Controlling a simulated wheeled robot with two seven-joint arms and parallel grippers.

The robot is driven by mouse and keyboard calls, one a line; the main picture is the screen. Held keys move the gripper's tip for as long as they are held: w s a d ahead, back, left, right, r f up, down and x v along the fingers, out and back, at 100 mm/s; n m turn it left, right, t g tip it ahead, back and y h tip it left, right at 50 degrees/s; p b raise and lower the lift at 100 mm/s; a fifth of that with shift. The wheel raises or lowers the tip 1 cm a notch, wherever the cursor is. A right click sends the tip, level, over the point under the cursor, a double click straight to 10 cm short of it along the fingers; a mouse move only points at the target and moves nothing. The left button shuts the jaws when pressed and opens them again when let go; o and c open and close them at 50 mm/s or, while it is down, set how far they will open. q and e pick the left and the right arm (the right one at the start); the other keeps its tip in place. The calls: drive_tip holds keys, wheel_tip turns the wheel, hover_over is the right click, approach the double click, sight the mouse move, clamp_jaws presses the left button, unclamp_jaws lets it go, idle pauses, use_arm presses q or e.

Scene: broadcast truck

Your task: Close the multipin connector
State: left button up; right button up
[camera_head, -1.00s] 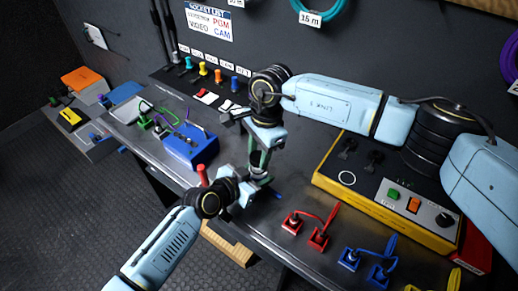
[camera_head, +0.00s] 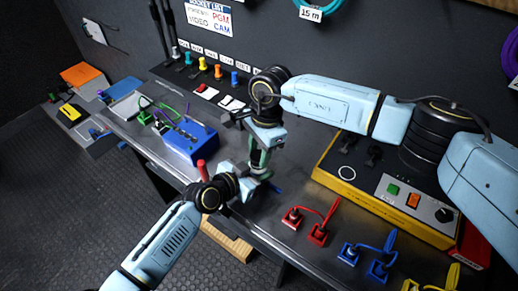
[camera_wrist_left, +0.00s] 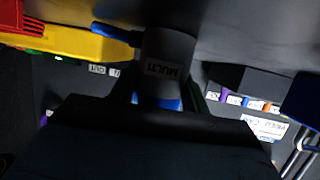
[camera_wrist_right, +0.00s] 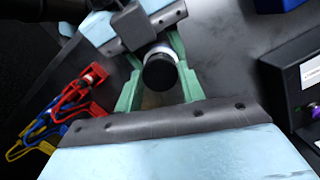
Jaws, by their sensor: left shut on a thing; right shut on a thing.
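The multipin connector (camera_wrist_left: 168,52) is a grey cylinder marked "MULTI" in the left wrist view, with a blue part sticking out at its side and blue at its near end. My left gripper (camera_wrist_left: 168,98) is shut on it from the side. In the right wrist view the connector's round black end (camera_wrist_right: 160,72) and pale body lie between the green fingers of my right gripper (camera_wrist_right: 158,78), which is shut on it. In the head view the right gripper (camera_head: 260,160) is above the left gripper (camera_head: 245,182); they mostly hide the connector, and its joint cannot be made out.
A blue box (camera_head: 192,140) stands left of the grippers on the grey bench. A yellow-sided control panel (camera_head: 345,187) is at the right. The bench between the grippers and the red clamps is mostly clear.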

drive_tip(key=shift+f, duration=0.3)
